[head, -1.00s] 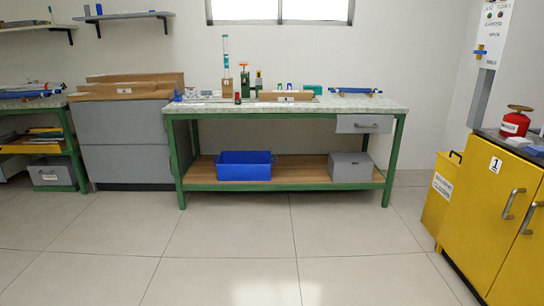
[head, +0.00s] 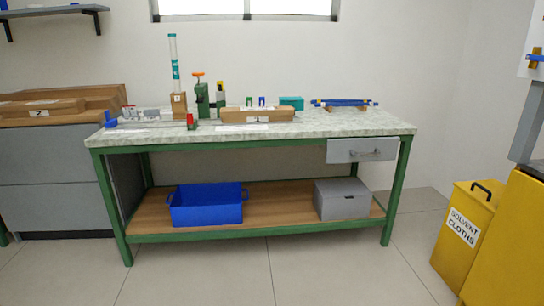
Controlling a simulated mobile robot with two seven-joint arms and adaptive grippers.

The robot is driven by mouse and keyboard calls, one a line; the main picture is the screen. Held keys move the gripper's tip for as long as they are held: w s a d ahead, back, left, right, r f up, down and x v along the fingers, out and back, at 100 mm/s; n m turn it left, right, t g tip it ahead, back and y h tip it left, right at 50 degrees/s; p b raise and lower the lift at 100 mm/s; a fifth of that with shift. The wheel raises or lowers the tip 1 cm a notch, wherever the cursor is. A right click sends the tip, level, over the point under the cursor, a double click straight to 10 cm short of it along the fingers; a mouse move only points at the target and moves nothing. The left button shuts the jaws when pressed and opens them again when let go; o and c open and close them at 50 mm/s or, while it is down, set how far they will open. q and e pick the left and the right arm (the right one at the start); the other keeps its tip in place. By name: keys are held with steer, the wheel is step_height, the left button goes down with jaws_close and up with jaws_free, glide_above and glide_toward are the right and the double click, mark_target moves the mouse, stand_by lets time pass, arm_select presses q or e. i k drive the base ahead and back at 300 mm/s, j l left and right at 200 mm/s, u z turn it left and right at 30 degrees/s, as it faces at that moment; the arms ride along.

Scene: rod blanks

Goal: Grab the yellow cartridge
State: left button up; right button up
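No plainly separate yellow cartridge shows. The only small yellow item on the green-legged workbench (head: 330,126) is the yellow top (head: 220,85) of a small dark upright piece near the bench's middle back; I cannot tell whether it is the cartridge. It stands just right of a green device with an orange top (head: 202,92). A wooden block with a tall clear and teal tube (head: 175,75) stands to the left. Neither of my grippers is in view.
A blue bin (head: 207,205) and a grey box (head: 342,198) sit on the lower shelf. A teal box (head: 291,103) and blue rods (head: 345,103) lie on the benchtop. A yellow solvent cloths bin (head: 465,235) stands at right. The floor before the bench is clear.

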mark_target(220, 84)
steer(key=i+l, duration=0.1)
steer(key=i, duration=0.3)
steer(key=i+l+u, duration=0.15)
steer(key=i, duration=0.2)
steer(key=i+l, duration=0.15)
steer(key=i, duration=0.25)
steer(key=j+u, duration=0.05)
